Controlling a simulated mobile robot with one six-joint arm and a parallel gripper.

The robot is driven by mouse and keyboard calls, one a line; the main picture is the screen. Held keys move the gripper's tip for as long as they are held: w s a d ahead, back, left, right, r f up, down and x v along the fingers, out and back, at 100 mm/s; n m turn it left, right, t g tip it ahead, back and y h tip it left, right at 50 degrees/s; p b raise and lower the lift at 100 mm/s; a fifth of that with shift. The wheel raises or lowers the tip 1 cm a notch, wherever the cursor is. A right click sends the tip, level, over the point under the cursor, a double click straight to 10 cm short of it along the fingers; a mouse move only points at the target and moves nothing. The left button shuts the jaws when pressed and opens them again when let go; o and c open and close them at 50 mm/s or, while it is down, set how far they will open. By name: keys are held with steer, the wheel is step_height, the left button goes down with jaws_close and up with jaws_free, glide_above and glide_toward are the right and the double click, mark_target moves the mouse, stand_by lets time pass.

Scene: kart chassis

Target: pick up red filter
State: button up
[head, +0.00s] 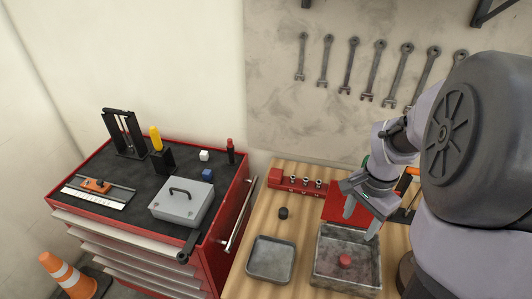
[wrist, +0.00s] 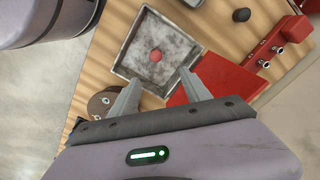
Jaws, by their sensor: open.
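The red filter (head: 345,260) is a small round red piece lying inside a square grey metal tray (head: 340,285) on the wooden bench. In the wrist view the filter (wrist: 156,55) sits near the middle of the tray, clear of its walls. My gripper (head: 361,222) is open and empty above the back of this tray. In the wrist view its two fingers (wrist: 158,88) stand apart, with the filter beyond their tips and apart from them.
A red box (head: 340,208) stands right behind the tray, partly hidden by my gripper. A second grey tray (head: 271,260), a small black cylinder (head: 283,213) and a red socket rack (head: 297,183) are to the left. A red tool cabinet (head: 228,235) stands beside the bench.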

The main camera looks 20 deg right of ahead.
mark_target(346, 259)
steer(key=f+b, duration=0.2)
steer(key=f, duration=0.4)
steer(key=f+b, duration=0.2)
steer(key=f, duration=0.4)
steer(key=s+f+b, duration=0.1)
steer(key=f+b, duration=0.1)
steer(key=f, duration=0.4)
steer(key=shift+d+b, duration=0.25)
steer(key=shift+b, duration=0.1)
steer(key=shift+r, duration=0.15)
steer(key=shift+c, duration=0.5)
jaws_close()
